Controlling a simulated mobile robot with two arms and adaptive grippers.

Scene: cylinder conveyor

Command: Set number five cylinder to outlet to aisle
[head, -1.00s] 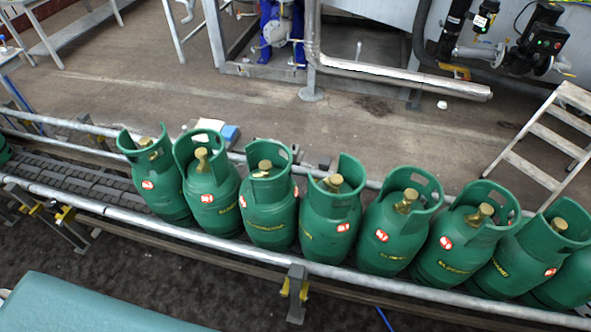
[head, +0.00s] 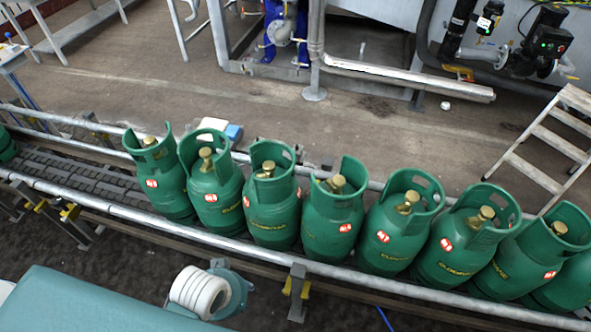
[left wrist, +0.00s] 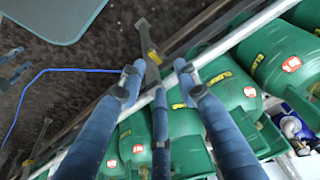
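A row of green gas cylinders stands upright on the conveyor (head: 75,172); one near the middle right (head: 398,235) has a brass valve (head: 407,201) inside its collar. I cannot read a number five on any cylinder. The collars and valves are turned differently from one cylinder to another. In the left wrist view, my left gripper (left wrist: 157,78) has its blue fingers spread with nothing between them. Green cylinders (left wrist: 228,102) lie behind and to the right of the fingers, past the rail.
Metal rails (head: 240,248) run along both sides of the conveyor. A step ladder (head: 545,150) stands beyond it at right. A white and blue item (head: 222,127) lies behind the far rail. Floor beyond is mostly clear. A blue cable (left wrist: 30,88) lies on the near floor.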

